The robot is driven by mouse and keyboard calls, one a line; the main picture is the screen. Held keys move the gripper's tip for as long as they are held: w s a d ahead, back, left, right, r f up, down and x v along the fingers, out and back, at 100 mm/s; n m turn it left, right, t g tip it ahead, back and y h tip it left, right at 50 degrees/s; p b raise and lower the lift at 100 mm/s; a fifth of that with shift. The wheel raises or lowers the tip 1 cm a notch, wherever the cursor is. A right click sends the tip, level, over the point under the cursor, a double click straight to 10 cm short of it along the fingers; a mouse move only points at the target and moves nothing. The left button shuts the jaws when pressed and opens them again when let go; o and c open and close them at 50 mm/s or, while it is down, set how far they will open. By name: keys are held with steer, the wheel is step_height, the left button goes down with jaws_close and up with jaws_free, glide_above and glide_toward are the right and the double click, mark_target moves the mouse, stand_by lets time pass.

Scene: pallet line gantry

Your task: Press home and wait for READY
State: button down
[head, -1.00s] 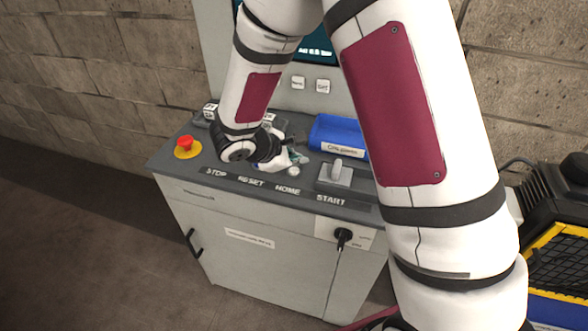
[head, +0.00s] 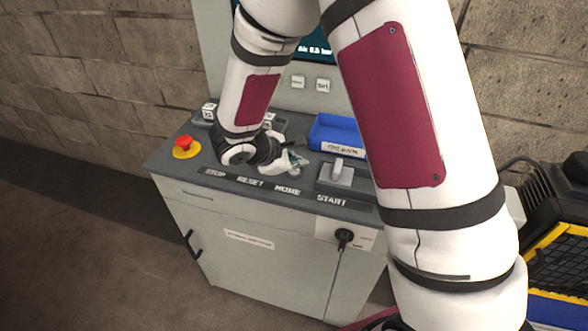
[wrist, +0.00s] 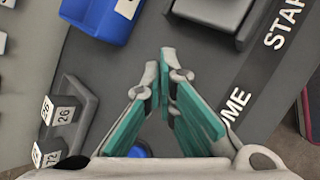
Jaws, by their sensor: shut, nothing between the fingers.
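The grey control console (head: 185,160) carries the labels STOP, RESET, HOME (head: 287,190) and START along its front edge. My gripper (head: 301,160) is low over the console top, behind the HOME label. In the wrist view my gripper (wrist: 168,62) has its green-padded fingers shut and empty, tips together. Part of the HOME label (wrist: 235,103) shows beside them. The home button is mostly hidden by the fingers; I cannot tell whether they touch it. A blue button (wrist: 140,150) shows below the fingers. The screen (head: 318,47) is largely covered by my arm; no READY is legible.
A red emergency stop (head: 183,143) on yellow is at the left. A raised grey lever block (head: 336,175) stands behind START. A blue bin (head: 335,130) is behind it. White numbered cubes (wrist: 62,110) sit in a grey holder. A key switch (head: 344,237) is on the front.

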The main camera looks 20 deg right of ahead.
mark_target(296, 171)
steer(key=shift+f+b, duration=0.3)
steer(key=shift+f, duration=0.15)
stand_by(0.3)
steer(key=shift+r, duration=0.2)
steer(key=shift+r+p, duration=0.4)
steer(key=shift+r, duration=0.3)
steer(key=shift+r, duration=0.1)
steer(key=shift+r+p, duration=1.2)
steer(key=shift+r, duration=1.2)
